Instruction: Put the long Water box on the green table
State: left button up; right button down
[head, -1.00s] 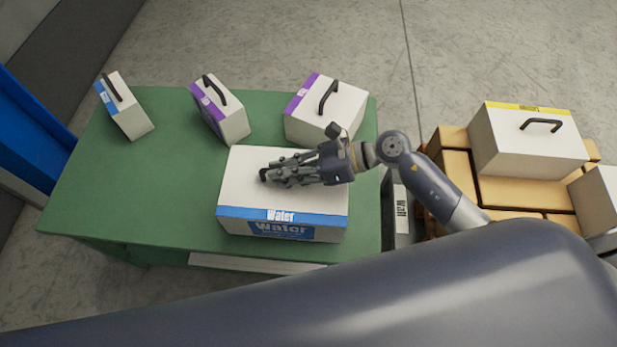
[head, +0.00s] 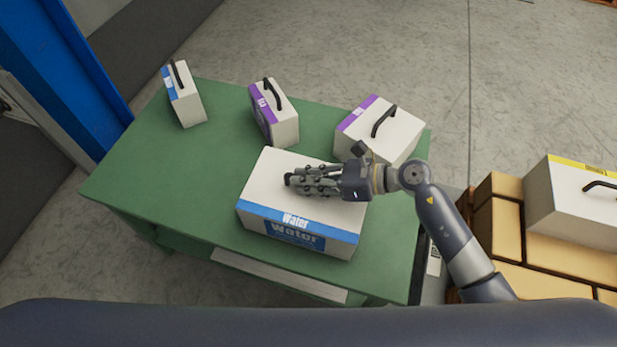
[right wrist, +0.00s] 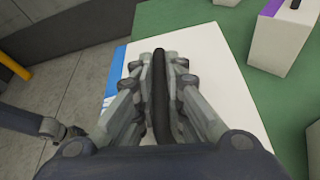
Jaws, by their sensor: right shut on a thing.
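The long Water box (head: 262,212), white with a blue band and Water lettering, is over the front middle of the green table (head: 140,180). I cannot tell for certain whether its base touches the tabletop. My right gripper (head: 292,181) lies along the top of the box, shut on its black handle. In the right wrist view the handle (right wrist: 160,90) runs between the fingers of the right gripper (right wrist: 160,75), with the white box top (right wrist: 205,60) beneath.
A small blue-banded box (head: 188,105), a small purple-banded box (head: 281,125) and a larger purple-banded box (head: 395,133) stand along the table's back. The left part of the tabletop is clear. A yellow-banded box (head: 570,210) sits on brown cartons (head: 500,215) at the right.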

jog(key=shift+w+f, duration=0.1)
jog(key=shift+f, duration=0.25)
jog(key=c, duration=2.1)
grip_release()
jog(key=shift+f, duration=0.2)
jog(key=o, duration=0.4)
jog(key=shift+o, duration=0.2)
jog(key=b+v, duration=0.2)
jog(key=v, duration=0.9)
jog(key=shift+d+f, duration=0.1)
jog(key=shift+s+d+r+b, duration=0.25)
jog(key=shift+d+r+b, duration=0.05)
jog(key=shift+d, duration=0.1)
